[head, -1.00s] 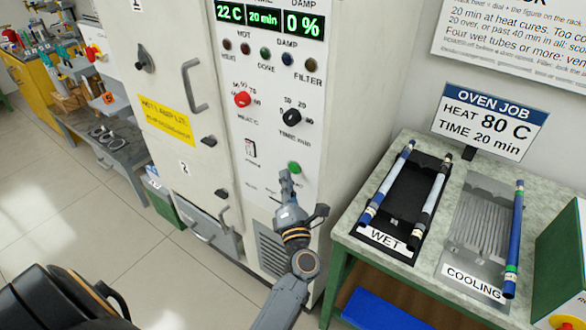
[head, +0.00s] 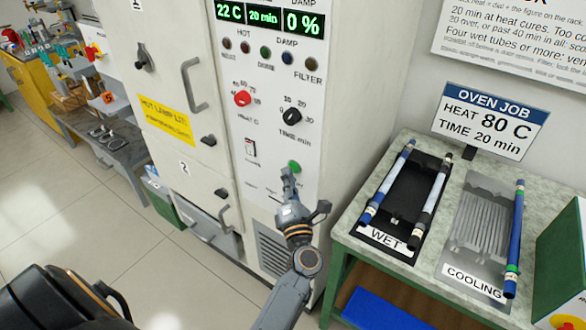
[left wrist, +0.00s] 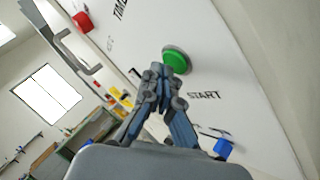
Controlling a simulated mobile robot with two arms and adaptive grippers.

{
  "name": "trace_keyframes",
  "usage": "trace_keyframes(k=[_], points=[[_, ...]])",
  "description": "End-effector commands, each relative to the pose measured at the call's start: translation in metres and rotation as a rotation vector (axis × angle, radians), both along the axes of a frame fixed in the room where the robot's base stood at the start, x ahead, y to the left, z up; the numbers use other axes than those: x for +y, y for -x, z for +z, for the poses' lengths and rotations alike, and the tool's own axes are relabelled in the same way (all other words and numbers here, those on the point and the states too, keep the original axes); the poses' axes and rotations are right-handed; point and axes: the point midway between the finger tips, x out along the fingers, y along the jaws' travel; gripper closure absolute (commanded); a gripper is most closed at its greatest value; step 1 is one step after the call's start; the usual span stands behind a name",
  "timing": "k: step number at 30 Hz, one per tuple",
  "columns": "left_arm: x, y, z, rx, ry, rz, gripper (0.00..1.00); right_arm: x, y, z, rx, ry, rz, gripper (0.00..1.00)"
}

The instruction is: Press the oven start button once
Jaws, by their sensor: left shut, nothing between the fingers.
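The green start button (head: 294,167) is on the oven's white control panel (head: 271,150), below the black time dial. It also shows in the left wrist view (left wrist: 177,60), above the word START. My left gripper (head: 287,175) is shut and empty, with its tips just below the button in the head view. In the left wrist view the fingertips (left wrist: 161,70) overlap the button's lower left edge; I cannot tell whether they touch it. The oven display (head: 268,18) reads 22 C, 20 min and 0 %. My right gripper is not in view.
A red heat dial (head: 242,99) and a black time dial (head: 291,116) are on the panel. Right of the oven, a bench (head: 350,238) holds a black WET tray (head: 397,202) with rods, a COOLING rack (head: 478,225) and an OVEN JOB sign (head: 490,121).

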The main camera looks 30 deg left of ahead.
Motion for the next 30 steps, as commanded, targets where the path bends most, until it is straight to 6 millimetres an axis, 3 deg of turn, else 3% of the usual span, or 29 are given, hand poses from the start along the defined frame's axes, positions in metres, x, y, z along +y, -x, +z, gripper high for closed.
trace_keyframes(k=[30], points=[[-0.0006,-0.008,-0.0006,0.002,0.0,0.001,1.0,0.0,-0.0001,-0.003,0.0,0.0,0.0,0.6]])
